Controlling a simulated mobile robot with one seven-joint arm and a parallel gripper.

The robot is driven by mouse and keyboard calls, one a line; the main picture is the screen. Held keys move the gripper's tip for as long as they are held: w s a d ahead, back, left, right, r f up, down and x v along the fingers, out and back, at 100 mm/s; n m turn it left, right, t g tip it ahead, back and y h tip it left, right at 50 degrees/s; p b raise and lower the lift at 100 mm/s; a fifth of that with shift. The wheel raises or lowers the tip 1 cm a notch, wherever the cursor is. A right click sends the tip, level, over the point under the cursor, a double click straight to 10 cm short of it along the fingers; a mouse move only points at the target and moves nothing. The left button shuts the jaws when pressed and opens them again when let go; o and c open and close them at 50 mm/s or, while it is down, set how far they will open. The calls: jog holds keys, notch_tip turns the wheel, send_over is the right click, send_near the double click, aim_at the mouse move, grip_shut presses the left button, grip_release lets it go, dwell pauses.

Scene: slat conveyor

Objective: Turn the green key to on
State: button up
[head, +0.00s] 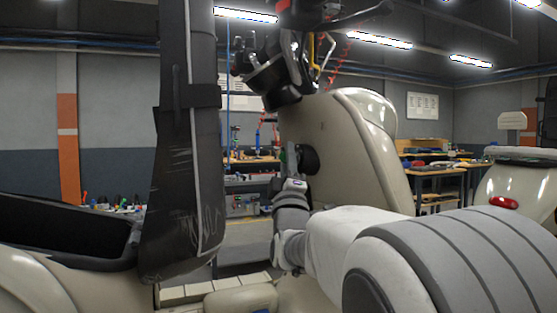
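I cannot make out the green key in the head view; it may be hidden or too small to tell. My white and grey arm reaches in from the lower right. My gripper (291,157) is at its end, near the picture's middle, pointing up. It is in front of or beside a dark round fitting (310,160) on a large beige curved housing (350,140). I cannot tell whether it touches the fitting. The fingers are too small to tell open from shut, and nothing held can be made out.
A dark padded upright (182,190) with a strap stands close on the left. Pale slats (215,287) lie low in the middle. Black tooling (275,75) with a red coiled hose hangs above the gripper. Workbenches (435,170) stand far right.

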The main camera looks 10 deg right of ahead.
jog(key=shift+o, duration=1.2)
jog(key=shift+h, duration=0.3)
jog(key=v, duration=1.7)
jog(key=shift+s+f+p, duration=0.15)
jog(key=shift+s+p, duration=0.05)
jog(key=shift+p, duration=0.25)
jog(key=b+v, duration=0.2)
jog(key=v, duration=0.4)
